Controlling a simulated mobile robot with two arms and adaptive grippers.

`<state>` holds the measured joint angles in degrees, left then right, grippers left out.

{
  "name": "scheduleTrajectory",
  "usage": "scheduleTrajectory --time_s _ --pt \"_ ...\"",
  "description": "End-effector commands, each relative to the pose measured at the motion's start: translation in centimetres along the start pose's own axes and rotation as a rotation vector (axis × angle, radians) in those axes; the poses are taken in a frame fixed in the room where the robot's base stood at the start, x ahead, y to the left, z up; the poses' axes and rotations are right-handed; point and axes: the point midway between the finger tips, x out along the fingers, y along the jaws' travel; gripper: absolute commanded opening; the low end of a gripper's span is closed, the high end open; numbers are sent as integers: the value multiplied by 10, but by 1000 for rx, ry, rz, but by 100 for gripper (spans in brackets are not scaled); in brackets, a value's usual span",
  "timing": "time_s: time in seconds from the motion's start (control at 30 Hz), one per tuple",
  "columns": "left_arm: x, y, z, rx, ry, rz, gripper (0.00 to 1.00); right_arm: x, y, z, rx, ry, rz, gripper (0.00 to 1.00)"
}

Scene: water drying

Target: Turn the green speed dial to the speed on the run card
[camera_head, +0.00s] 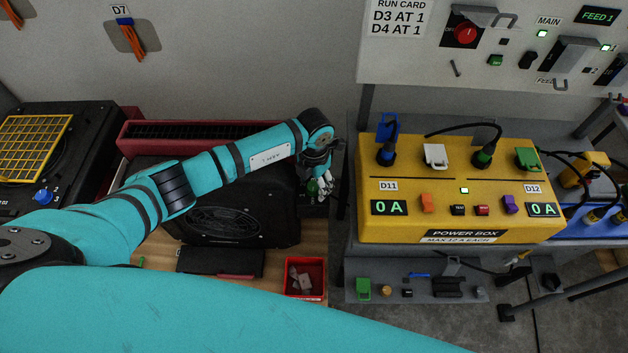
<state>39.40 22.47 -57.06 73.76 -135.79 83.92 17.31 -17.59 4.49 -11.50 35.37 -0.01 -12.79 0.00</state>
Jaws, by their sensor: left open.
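The run card (398,18) on the wall panel reads "D3 AT 1" and "D4 AT 1". My left gripper (324,190) is open at the right end of a black dryer (225,215), pointing down. The green speed dial (312,187) shows just beside the fingers, partly hidden by them. I cannot tell whether the fingers touch it or which speed it points to. My left arm covers part of the dryer's top. My right gripper is not in view.
A yellow power box (455,225) with two "0 A" displays stands to the right of my gripper. Another black dryer with a blue dial (43,196) is at the left. A small red bin (318,265) sits in front, and a long dark red unit (135,132) behind.

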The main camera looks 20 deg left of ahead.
Motion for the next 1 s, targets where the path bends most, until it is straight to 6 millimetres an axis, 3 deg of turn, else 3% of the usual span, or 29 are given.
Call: scheduleTrajectory --time_s 0.17,0.6,0.83,1.0 --pt "0 0 0 0 0 0 59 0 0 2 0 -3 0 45" --pt "0 0 0 0 -1 0 4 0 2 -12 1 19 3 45" --pt "3 1 1 107 -4 3 4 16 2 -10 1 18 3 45" --pt "-1 0 0 132 -1 1 4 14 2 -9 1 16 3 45"
